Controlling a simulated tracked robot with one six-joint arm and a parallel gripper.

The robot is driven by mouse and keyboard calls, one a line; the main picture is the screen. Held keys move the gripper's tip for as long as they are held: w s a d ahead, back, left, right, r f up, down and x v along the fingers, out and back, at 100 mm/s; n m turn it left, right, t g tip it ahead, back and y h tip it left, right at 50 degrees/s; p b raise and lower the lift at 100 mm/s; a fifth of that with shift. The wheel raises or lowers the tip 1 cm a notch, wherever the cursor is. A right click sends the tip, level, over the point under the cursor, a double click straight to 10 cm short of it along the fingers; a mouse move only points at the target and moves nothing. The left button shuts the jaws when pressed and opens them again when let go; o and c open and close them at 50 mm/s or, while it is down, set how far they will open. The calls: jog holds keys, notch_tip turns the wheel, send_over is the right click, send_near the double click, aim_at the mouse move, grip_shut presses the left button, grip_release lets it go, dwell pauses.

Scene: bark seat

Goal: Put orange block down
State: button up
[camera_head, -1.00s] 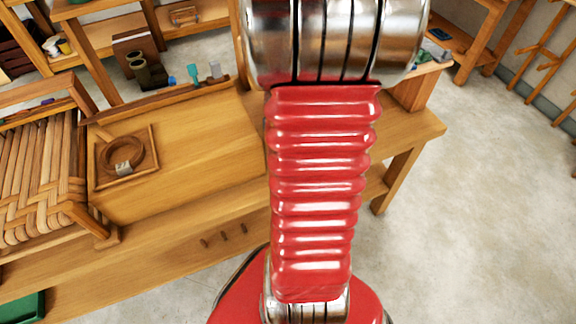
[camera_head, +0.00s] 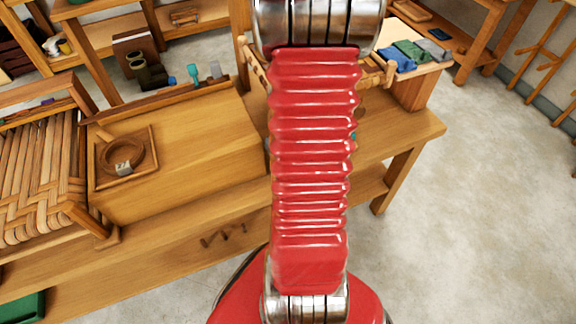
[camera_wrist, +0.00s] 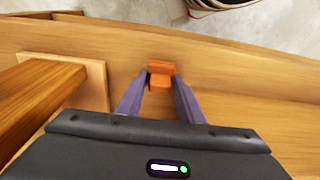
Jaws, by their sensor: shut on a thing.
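In the wrist view, a small orange block (camera_wrist: 160,68) sits between the tips of my gripper (camera_wrist: 161,82). The two purple-grey fingers close on its sides, and part of the block sticks out past them. Wooden bench surface lies behind the block; I cannot tell whether the block touches it. In the head view my red arm hides the gripper and the block.
A wooden bar on a pale base plate (camera_wrist: 96,82) stands left of the fingers in the wrist view.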

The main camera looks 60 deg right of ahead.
jog(key=shift+f, duration=0.6)
jog(key=shift+f, duration=0.1)
jog(key=o, duration=1)
jog(key=shift+o, duration=0.2)
notch_tip(320, 180, up, 12)
jog(key=s, duration=0.1)
jog(key=shift+s+a, duration=0.15)
jog(key=shift+a, duration=0.25)
